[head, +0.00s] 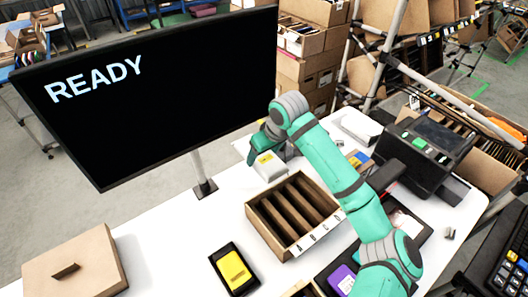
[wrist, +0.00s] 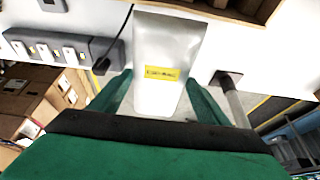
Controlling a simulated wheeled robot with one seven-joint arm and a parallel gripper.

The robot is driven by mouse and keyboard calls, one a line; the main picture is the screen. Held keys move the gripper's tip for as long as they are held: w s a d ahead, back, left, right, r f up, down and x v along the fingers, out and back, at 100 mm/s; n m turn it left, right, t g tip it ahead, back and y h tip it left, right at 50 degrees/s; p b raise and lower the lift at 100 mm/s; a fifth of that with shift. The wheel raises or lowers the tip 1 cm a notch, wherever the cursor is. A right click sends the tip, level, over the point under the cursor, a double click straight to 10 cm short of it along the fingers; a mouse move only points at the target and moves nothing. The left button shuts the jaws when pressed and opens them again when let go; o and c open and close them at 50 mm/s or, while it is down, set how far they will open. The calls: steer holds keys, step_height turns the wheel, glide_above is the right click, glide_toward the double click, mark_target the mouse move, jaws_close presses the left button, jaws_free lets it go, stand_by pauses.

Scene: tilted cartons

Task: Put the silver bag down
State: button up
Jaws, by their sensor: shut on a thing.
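The silver bag (head: 270,172) has a yellow label and is at the far side of the white table, just behind the divided carton, in the head view. In the wrist view the silver bag (wrist: 168,42) hangs between the two green fingers, its yellow label facing the camera. My gripper (wrist: 160,84) is shut on it, one finger at each side. In the head view my gripper (head: 268,145) is partly hidden by my arm. I cannot tell whether the bag touches the table.
A divided cardboard carton (head: 256,222) with lettered slots stands in front of the bag. A black tray (head: 216,262) with a yellow item lies nearer. A monitor (head: 150,90) reading READY stands left on a post. A power strip (wrist: 60,47) lies beside the bag.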

steer(key=o, duration=1.1)
steer(key=shift+w, duration=0.1)
steer(key=shift+a+r, duration=0.1)
steer(key=shift+r, duration=0.4)
steer(key=v, duration=1.2)
steer(key=shift+r, duration=0.15)
